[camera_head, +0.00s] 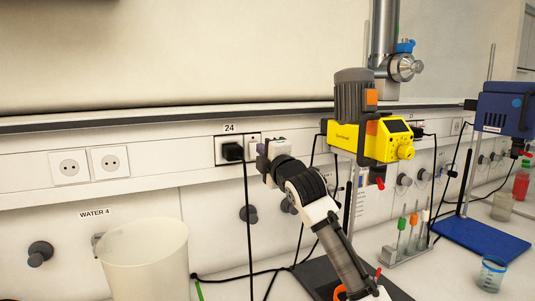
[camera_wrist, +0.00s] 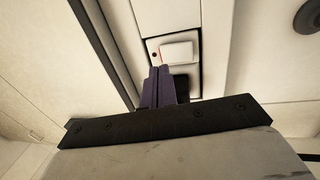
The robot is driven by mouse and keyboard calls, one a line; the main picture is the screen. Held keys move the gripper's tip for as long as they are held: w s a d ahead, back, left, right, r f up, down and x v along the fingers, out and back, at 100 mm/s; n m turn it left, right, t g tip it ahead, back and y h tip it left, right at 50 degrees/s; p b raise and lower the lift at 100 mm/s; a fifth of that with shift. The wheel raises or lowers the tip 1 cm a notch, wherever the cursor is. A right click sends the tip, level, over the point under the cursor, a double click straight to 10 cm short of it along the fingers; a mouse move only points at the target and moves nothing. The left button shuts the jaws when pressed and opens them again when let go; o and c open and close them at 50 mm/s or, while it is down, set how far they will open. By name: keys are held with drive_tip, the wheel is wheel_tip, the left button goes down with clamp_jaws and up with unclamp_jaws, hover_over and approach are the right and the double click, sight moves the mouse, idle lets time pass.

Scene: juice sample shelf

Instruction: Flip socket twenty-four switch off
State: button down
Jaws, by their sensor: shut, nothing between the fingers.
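Socket twenty-four is on the wall strip, under the label "24" (camera_head: 229,128), with a black plug (camera_head: 232,152) in it. Just right of the plug is a small switch panel (camera_head: 252,141), partly hidden by my gripper (camera_head: 261,152). In the wrist view the white switch (camera_wrist: 179,51) shows with a small red mark at its left edge. My gripper's purple fingers (camera_wrist: 159,70) are shut and empty, with their tips at the switch's lower left edge. I cannot tell whether they touch it. The dark plug is partly hidden behind the fingers.
A yellow stirrer (camera_head: 360,139) on a stand is close right of my arm. A large translucent beaker (camera_head: 146,262) stands at the front left. Black cables hang below the socket. A test tube rack (camera_head: 405,250) and a blue stand base (camera_head: 485,241) are farther right.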

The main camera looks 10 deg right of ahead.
drive_tip(key=s+d+r+b, duration=0.1)
drive_tip(key=s+b, duration=0.3)
drive_tip(key=s, duration=0.6)
drive_tip(key=shift+d+r, duration=0.2)
drive_tip(key=shift+d, duration=0.3)
drive_tip(key=shift+s, duration=0.1)
